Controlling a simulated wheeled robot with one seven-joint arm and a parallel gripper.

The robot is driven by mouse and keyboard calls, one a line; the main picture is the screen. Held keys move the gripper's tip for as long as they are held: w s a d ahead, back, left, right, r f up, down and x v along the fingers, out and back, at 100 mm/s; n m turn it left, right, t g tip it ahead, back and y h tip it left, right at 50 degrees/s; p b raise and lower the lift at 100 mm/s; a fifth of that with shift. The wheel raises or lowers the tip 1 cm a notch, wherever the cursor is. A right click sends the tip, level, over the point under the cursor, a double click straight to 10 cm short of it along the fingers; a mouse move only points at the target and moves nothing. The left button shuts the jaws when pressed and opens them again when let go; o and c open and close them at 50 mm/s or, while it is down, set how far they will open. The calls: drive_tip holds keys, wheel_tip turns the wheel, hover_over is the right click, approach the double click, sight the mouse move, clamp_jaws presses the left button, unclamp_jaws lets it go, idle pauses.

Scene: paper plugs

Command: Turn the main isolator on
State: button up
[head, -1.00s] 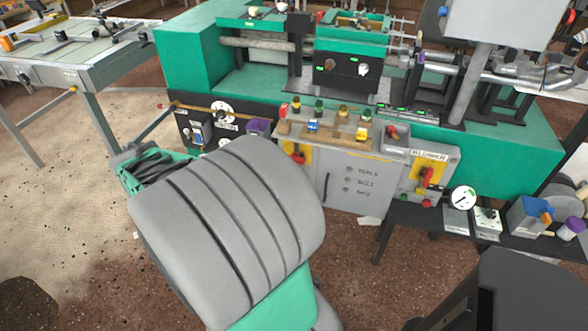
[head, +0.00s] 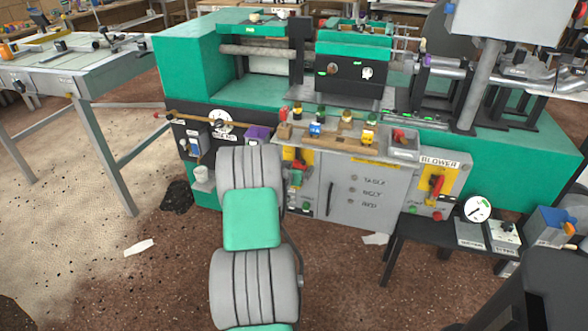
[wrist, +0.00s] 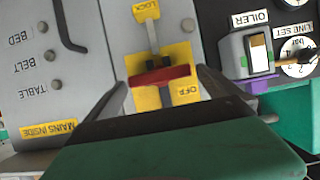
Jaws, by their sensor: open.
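The main isolator is a red handle (wrist: 160,76) on a yellow plate (wrist: 187,57) in the wrist view, which looks upside down. The handle lies across the plate, with an OFF label (wrist: 187,92) on one side and a yellow LOCK tag (wrist: 146,11) on the other. My gripper (wrist: 161,84) is open, with a finger to each side of the handle and nothing held; contact cannot be told. In the head view the isolator's yellow plate (head: 307,157) is partly hidden by my arm.
A similar red handle (head: 437,187) sits on the BLOWER box to the right. A wooden strip with coloured knobs (head: 330,133) and a grey tray (head: 404,150) lie above the cabinet (head: 375,190). The OILER switch (wrist: 257,52) is beside the isolator. A black bench (head: 425,230) stands at right.

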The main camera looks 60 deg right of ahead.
drive_tip(key=shift+c, duration=0.4)
drive_tip(key=c, duration=1.9)
drive_tip(key=shift+w, duration=0.1)
